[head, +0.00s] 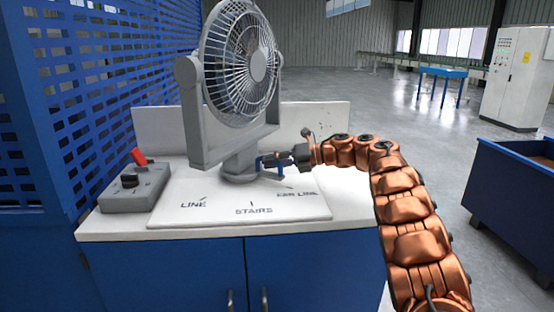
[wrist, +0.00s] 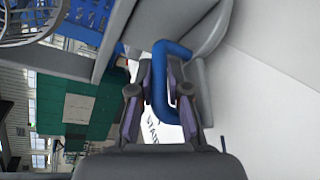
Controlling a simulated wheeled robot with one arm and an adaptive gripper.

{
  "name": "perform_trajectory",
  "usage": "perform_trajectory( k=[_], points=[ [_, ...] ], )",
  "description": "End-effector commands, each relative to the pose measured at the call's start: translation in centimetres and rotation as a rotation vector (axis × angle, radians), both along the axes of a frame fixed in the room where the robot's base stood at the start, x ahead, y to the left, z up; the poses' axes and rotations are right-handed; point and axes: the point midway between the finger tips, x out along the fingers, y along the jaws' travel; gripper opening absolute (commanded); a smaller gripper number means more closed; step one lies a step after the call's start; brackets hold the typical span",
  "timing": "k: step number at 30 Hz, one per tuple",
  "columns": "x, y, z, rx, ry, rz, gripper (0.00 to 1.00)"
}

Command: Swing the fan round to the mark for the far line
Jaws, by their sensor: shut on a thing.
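The grey fan (head: 238,65) stands upright in its yoke on a round base (head: 240,165) on the white bench top. A blue handle (head: 268,160) sticks out from the right side of the base. My gripper (head: 272,160) reaches in from the right and is shut on this handle. The wrist view shows the blue handle (wrist: 163,75) as a loop between my fingers. The plate in front of the base bears the marks LINE (head: 193,204), STAIRS (head: 254,210) and FAR LINE (head: 296,194). The handle is near the FAR LINE mark, slightly behind it. Exact alignment cannot be told.
A grey control box (head: 135,188) with a red lever stands at the bench's left. A blue mesh panel (head: 90,80) rises behind it. A low white backboard (head: 310,125) stands behind the fan. A blue bin (head: 510,200) is at the right, with open floor between.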

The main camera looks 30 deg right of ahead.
Motion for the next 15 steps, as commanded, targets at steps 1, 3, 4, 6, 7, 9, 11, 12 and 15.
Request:
perform_trajectory(
  k=[1, 3, 4, 6, 7, 9, 11, 12, 15],
  points=[
    [0.20, 0.29, 0.36, 0.003, -0.006, 0.009, 0.00],
    [0.32, 0.60, 0.39, 0.001, -0.006, 0.022, 0.00],
    [0.36, 0.70, 0.41, 0.000, -0.007, 0.025, 0.00],
    [0.43, 0.89, 0.44, 0.000, -0.007, 0.035, 0.00],
    [0.45, 0.94, 0.42, 0.000, -0.006, 0.037, 0.00],
    [0.50, 1.03, 0.38, 0.000, -0.006, 0.043, 0.00],
    [0.53, 1.10, 0.34, 0.001, -0.006, 0.045, 0.00],
    [0.55, 1.12, 0.33, 0.001, -0.005, 0.048, 0.00],
    [0.56, 1.18, 0.29, 0.001, -0.005, 0.050, 0.00]
  ],
)
